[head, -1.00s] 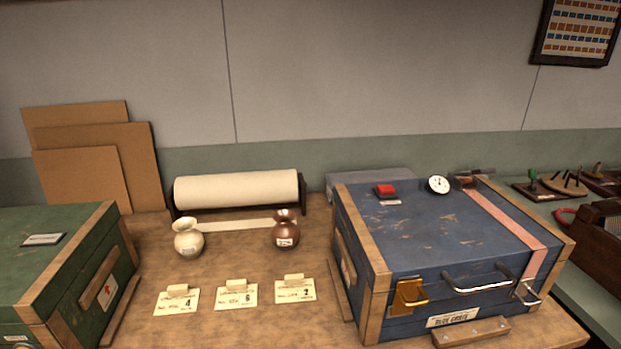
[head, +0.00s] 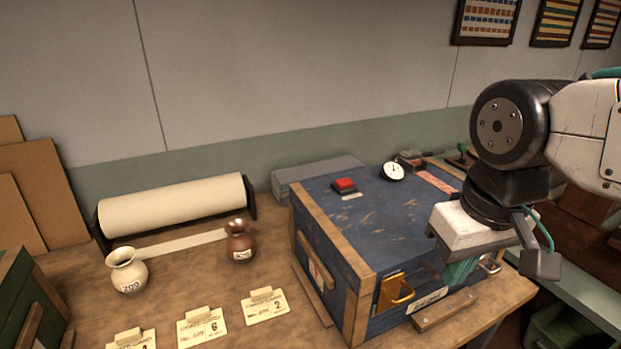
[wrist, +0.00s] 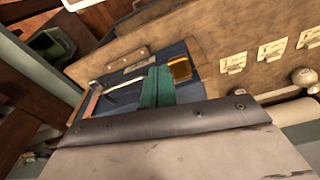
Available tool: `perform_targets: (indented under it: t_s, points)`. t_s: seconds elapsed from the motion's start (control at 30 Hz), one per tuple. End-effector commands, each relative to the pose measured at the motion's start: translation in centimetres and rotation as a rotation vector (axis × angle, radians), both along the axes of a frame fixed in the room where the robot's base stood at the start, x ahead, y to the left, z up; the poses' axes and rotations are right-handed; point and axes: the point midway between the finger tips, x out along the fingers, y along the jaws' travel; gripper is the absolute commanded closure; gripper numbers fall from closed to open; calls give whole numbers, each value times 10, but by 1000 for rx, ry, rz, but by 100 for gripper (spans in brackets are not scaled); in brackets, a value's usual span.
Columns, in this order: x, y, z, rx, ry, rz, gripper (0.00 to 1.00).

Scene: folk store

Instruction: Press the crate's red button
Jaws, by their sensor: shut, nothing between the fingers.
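The blue crate (head: 385,232) stands on the wooden table with its lid closed. Its red button (head: 344,184) sits on the lid near the back left corner. My gripper (head: 460,270) hangs in front of the crate's right part, its teal fingers shut and empty, well apart from the button. In the wrist view my gripper (wrist: 157,85) shows over the crate (wrist: 205,74), beside the brass latch (wrist: 180,68) and the metal handle. The button cannot be made out in the wrist view.
A white dial (head: 393,171) stands right of the button. A cream vase (head: 127,272), a copper vase (head: 239,241) and paper cards are left of the crate. A paper roll (head: 175,205) lies behind them. The air above the lid's left part is clear.

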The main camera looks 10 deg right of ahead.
Motion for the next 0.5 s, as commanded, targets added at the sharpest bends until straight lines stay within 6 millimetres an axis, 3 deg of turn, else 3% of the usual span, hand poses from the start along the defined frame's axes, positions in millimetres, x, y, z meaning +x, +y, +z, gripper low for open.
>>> perform_targets:
  t_s: [0.33,0.43,0.5]
  points:
    - [2,-1,1,-4,-1,0,100]
    - [14,-5,5,-38,-9,-4,100]
    - [33,-8,12,-85,-23,-8,100]
